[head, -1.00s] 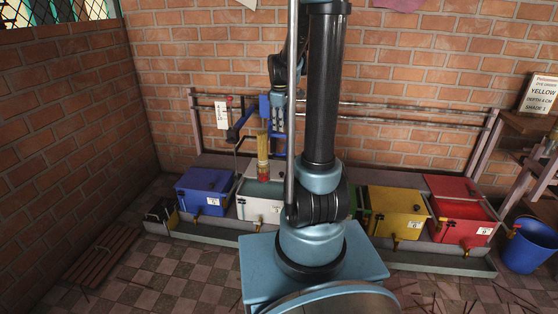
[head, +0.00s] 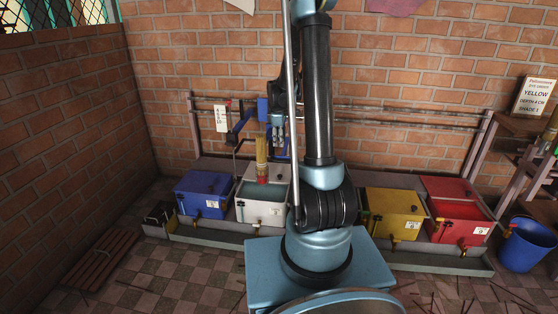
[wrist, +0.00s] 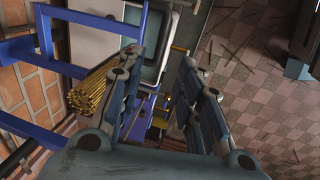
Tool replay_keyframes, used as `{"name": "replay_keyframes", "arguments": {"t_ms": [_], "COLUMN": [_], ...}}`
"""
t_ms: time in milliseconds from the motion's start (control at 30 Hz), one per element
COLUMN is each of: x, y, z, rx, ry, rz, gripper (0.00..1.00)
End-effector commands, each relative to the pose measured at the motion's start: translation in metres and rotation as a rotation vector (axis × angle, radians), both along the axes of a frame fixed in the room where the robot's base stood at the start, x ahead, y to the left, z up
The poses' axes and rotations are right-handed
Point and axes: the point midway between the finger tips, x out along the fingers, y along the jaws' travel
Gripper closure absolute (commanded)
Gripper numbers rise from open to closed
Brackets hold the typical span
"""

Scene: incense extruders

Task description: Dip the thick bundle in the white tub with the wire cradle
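In the wrist view the bundle (wrist: 92,92) lies left of my left finger, outside the fingers. My gripper (wrist: 160,58) is open with an empty gap between its fingers. In the head view my gripper (head: 277,150) hangs just right of the bundle, partly behind my arm. A blue frame (head: 243,120) stands behind the bundle. I cannot make out the wire cradle.
A blue tub (head: 203,192) stands left of the white one. A yellow tub (head: 393,212) and a red tub (head: 462,222) stand right. Rails (head: 420,122) run along the brick wall. A blue bucket (head: 528,245) sits at far right. My arm hides the middle of the row.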

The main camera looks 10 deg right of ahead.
Motion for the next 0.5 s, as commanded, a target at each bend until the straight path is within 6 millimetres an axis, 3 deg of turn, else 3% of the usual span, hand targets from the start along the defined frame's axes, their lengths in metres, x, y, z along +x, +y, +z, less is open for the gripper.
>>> {"name": "replay_keyframes", "arguments": {"t_ms": [500], "x": [0.013], "y": [-0.004], "z": [-0.068], "rx": [0.0], "ry": [0.0], "rz": [-0.001], "gripper": [0.67]}}
